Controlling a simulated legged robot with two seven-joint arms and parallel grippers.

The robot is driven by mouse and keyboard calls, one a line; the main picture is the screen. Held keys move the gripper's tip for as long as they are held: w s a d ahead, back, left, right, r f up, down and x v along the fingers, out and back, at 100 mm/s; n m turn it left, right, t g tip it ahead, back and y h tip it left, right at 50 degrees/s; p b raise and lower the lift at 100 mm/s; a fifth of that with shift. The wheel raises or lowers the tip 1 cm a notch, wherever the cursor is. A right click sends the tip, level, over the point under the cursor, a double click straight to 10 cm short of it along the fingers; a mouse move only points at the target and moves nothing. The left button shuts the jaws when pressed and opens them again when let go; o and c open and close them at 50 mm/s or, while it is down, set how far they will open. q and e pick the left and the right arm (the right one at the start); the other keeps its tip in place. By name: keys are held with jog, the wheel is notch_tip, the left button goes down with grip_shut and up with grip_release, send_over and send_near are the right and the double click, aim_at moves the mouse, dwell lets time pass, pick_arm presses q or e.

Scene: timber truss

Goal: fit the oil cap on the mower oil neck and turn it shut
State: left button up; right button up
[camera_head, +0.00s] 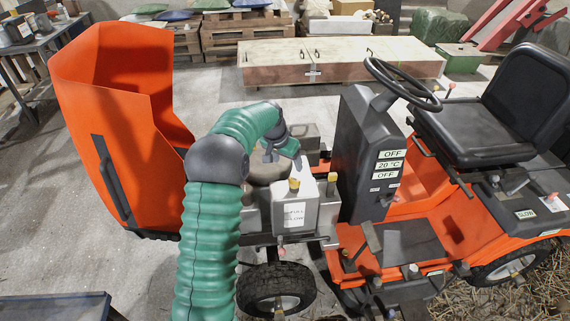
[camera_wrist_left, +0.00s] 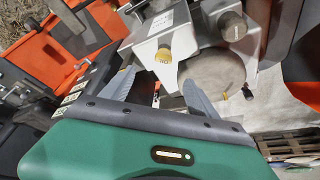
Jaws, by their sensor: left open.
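A small yellow cap-like piece (camera_head: 294,184) stands upright on the grey engine block (camera_head: 284,214) of the mower. A second yellow piece (camera_head: 332,178) stands on the block's right side. I cannot tell for certain which is the oil cap and which the neck. My right gripper is not in view.
The orange hood (camera_head: 115,90) stands raised at left. A dark console (camera_head: 362,150) and steering wheel (camera_head: 402,84) stand right of the engine. A dark knob (camera_wrist_left: 232,27) and a round grey part (camera_wrist_left: 212,78) sit close to the gripper.

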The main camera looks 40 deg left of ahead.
pick_arm(q)
jog(key=a, duration=0.1)
jog(key=b, duration=0.1)
send_near(294, 180)
jog(key=x, duration=0.9)
jog(key=shift+a+f, duration=0.1)
jog(key=shift+a, duration=0.05)
jog(key=shift+w+f, duration=0.25)
jog(key=shift+f, duration=0.05)
grip_shut()
